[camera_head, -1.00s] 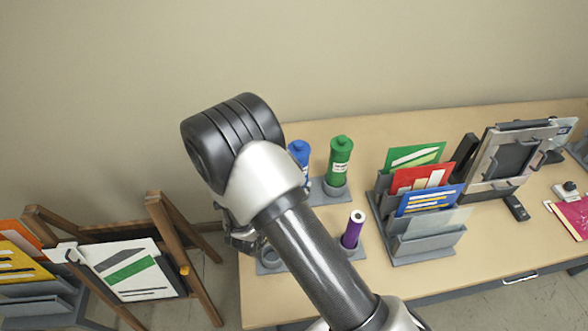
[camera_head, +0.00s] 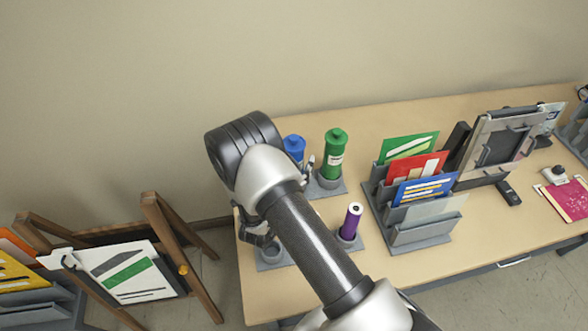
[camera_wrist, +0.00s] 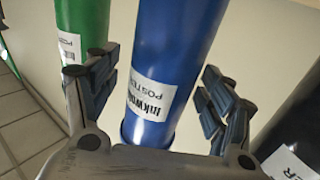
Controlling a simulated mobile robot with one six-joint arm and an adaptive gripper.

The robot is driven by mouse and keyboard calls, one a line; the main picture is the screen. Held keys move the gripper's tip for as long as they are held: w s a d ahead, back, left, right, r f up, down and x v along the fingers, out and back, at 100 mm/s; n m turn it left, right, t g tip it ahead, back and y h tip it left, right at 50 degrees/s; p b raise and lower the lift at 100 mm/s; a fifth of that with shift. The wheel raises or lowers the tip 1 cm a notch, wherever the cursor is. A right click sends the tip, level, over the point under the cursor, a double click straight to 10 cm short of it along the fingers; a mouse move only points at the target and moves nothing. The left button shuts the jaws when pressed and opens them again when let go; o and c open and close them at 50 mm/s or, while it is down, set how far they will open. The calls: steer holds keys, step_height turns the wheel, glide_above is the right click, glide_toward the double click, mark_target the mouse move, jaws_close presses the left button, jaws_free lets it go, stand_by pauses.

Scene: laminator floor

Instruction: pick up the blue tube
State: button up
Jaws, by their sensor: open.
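The blue tube (camera_head: 294,146) stands on the table behind my arm, and only its upper part shows in the head view. In the wrist view the blue tube (camera_wrist: 168,65) is large, with a white label, and lies between the two spread fingers of my gripper (camera_wrist: 160,100). In the head view my gripper is mostly hidden behind my arm.
A green tube (camera_head: 333,155) stands in a grey holder close to the right of the blue one. A purple tube (camera_head: 350,221) stands nearer the front. A grey rack (camera_head: 421,232) of colored folders is to the right. A wooden stand (camera_head: 183,255) is at the left.

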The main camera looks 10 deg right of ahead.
steer(key=shift+w+d, duration=0.15)
steer(key=shift+w, duration=0.05)
steer(key=shift+c, duration=0.5)
steer(key=c, duration=1.3)
steer(key=shift+c, duration=0.6)
steer(key=shift+r, duration=0.15)
